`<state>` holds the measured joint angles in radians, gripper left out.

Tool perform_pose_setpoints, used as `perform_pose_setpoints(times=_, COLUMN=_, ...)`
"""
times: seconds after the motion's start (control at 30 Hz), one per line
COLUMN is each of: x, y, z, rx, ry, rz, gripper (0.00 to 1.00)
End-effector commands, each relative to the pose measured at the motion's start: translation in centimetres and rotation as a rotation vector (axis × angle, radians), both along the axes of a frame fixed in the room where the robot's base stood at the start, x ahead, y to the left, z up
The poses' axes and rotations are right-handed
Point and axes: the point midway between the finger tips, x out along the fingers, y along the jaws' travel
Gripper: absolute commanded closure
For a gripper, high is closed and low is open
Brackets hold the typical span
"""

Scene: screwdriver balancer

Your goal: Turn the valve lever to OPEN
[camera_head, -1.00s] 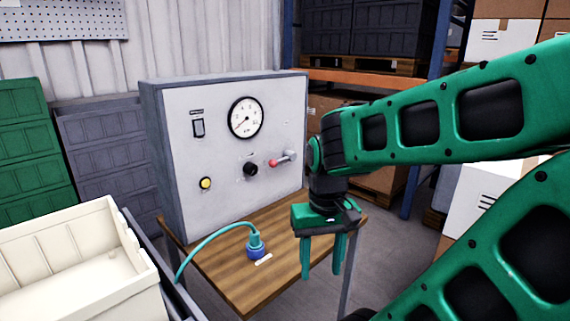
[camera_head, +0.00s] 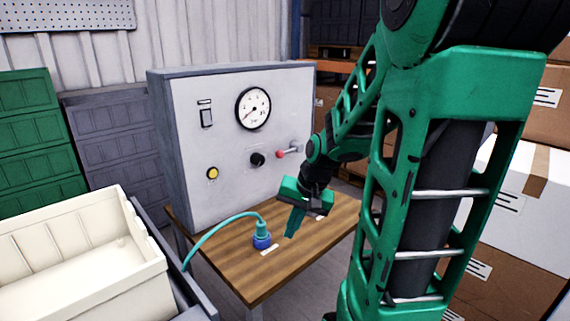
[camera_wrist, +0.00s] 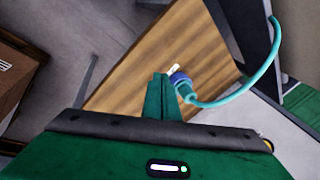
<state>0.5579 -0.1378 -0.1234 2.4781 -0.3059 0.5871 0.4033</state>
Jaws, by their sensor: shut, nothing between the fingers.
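The valve lever (camera_head: 289,150) is on the front of the grey panel box (camera_head: 230,195), at its right side. It has a red knob (camera_head: 280,154) at its left end and lies roughly level, pointing left. My gripper (camera_head: 290,236) is shut and empty, pointing down over the wooden table, below the lever and apart from it. In the wrist view the closed green fingers (camera_wrist: 158,80) show over the table, beside the blue plug. The lever is not in the wrist view. I cannot read any label by the lever.
A blue plug (camera_head: 262,241) with a teal cable (camera_head: 215,232) stands on the wooden table (camera_head: 240,285), left of my gripper. The panel carries a gauge (camera_head: 253,109), a switch, a black knob (camera_head: 257,159) and a yellow button (camera_head: 212,173). A cream crate (camera_head: 85,265) stands at lower left.

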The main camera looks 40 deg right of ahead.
Motion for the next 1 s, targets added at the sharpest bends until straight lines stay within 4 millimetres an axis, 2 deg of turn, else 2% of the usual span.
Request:
perform_pose_setpoints(times=0.1, x=3.1, y=-1.0, z=-1.1, rx=0.077, ry=-0.069, rz=-0.096, gripper=1.0)
perform_pose_setpoints(times=0.3, x=8.1, y=-2.7, z=-1.9, rx=0.237, ry=-0.202, rz=-0.268, gripper=1.0)
perform_pose_setpoints(times=0.47, x=11.6, y=-4.7, z=-2.0, rx=0.391, ry=-0.314, rz=-0.426, gripper=1.0)
perform_pose_setpoints(times=0.6, x=14.1, y=-7.0, z=-1.7, rx=0.544, ry=-0.414, rz=-0.574, gripper=1.0)
perform_pose_setpoints(times=0.8, x=16.6, y=-11.8, z=-0.5, rx=0.791, ry=-0.564, rz=-0.803, gripper=1.0)
perform_pose_setpoints(times=1.0, x=17.1, y=-17.5, z=1.0, rx=1.039, ry=-0.706, rz=-1.017, gripper=1.0)
